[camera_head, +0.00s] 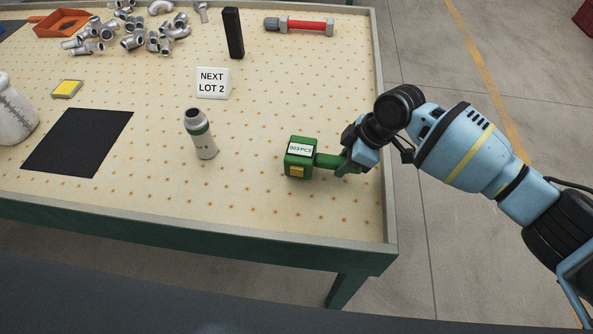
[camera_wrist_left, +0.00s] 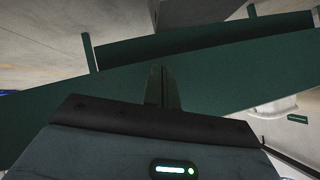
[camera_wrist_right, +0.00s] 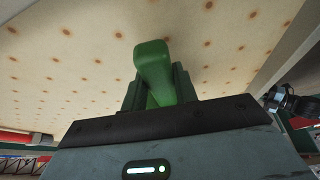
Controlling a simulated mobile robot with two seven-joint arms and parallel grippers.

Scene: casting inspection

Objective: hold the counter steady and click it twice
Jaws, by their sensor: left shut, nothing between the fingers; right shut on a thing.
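The counter (camera_head: 299,161) is a green box with a white display reading what looks like "003 PCS" and a yellow button (camera_head: 297,172) on its near face. It stands on the table at the right front. Its green handle (camera_head: 328,160) points right. My right gripper (camera_head: 346,163) is shut on this handle; in the right wrist view the green handle (camera_wrist_right: 154,70) stands between the fingers. My left gripper is out of the head view. In the left wrist view my left gripper (camera_wrist_left: 161,88) is shut with its fingers together and empty, near a dark green surface.
The table (camera_head: 250,205) has a raised rim.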

